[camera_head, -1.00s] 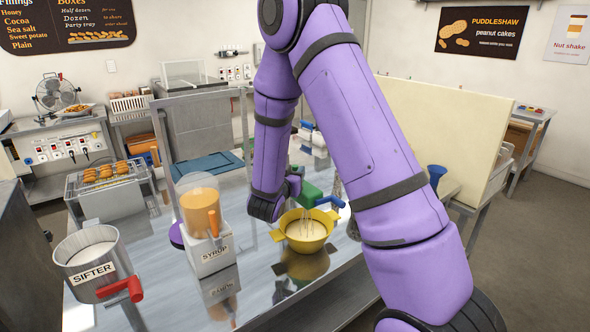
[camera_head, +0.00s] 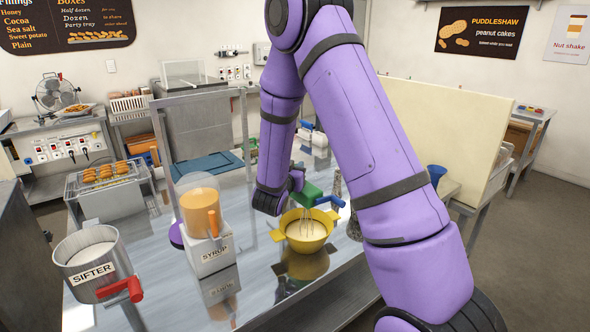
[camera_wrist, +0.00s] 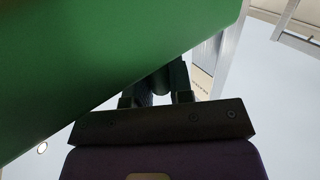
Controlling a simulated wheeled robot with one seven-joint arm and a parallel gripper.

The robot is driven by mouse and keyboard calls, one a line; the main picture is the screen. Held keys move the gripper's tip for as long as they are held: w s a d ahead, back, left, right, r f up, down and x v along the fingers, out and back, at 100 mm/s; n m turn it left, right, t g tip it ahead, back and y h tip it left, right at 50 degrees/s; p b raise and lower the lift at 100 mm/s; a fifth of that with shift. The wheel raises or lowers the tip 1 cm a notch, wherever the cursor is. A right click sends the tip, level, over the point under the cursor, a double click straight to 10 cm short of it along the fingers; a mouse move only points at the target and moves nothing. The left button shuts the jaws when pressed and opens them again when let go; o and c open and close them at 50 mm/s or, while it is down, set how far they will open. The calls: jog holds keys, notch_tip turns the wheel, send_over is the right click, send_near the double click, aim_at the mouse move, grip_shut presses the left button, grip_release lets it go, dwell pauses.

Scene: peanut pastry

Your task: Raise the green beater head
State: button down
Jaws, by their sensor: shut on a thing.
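The green beater head (camera_head: 311,194) stands at the middle of the steel table, with a blue lever (camera_head: 330,201) at its front. Its wire beaters (camera_head: 306,220) hang down into a yellow bowl (camera_head: 306,243) with pale contents. My gripper is at the back left side of the head, mostly hidden behind my wrist in the head view. In the wrist view, the green head (camera_wrist: 90,60) fills the upper left. My gripper's dark fingers (camera_wrist: 158,88) are shut on a dark rounded part beside it; its shape is hard to make out.
A syrup dispenser (camera_head: 207,250) and a metal sifter (camera_head: 90,262) with a red handle stand left of the bowl. A blue mat (camera_head: 208,165) lies farther back. A cream panel (camera_head: 440,130) rises on the right, behind my arm.

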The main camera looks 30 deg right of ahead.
notch_tip(320, 180, up, 10)
jog(key=shift+r, duration=0.15)
jog(key=shift+w+r, duration=0.1)
dwell(0.3)
jog(key=c, duration=1.1)
grip_release()
jog(key=shift+c, duration=0.2)
jog(key=shift+o, duration=0.5)
jog(key=v, duration=1.1)
